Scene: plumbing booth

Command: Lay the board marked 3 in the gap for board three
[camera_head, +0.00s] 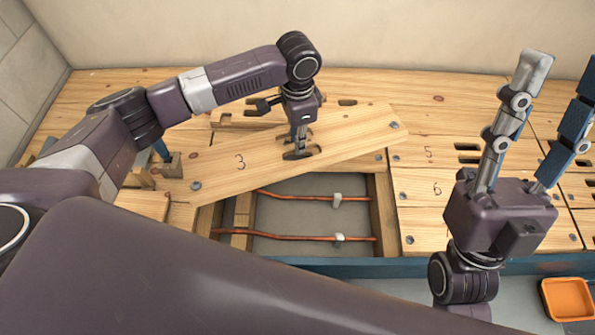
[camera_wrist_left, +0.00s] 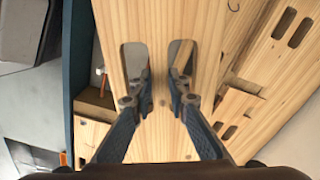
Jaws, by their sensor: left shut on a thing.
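The board marked 3 (camera_head: 240,172) is a long light wood plank with a screw at each end and slots near its middle. It lies askew over the far part of the open gap (camera_head: 285,221), its right end swung toward the back. My left gripper (camera_head: 299,148) is shut on it at the slots; in the left wrist view the fingers (camera_wrist_left: 158,82) pinch the strip between two slots. I cannot tell whether the board touches what is below. My right gripper (camera_head: 562,72) is empty, its fingers spread, above the boards at the right.
Copper pipes (camera_head: 300,197) with pale clips cross the gap. Boards marked 5 (camera_head: 428,153) and 6 (camera_head: 437,188) lie flat to its right. A blue edge (camera_head: 400,267) runs along the front. An orange tray (camera_head: 567,299) sits at the lower right.

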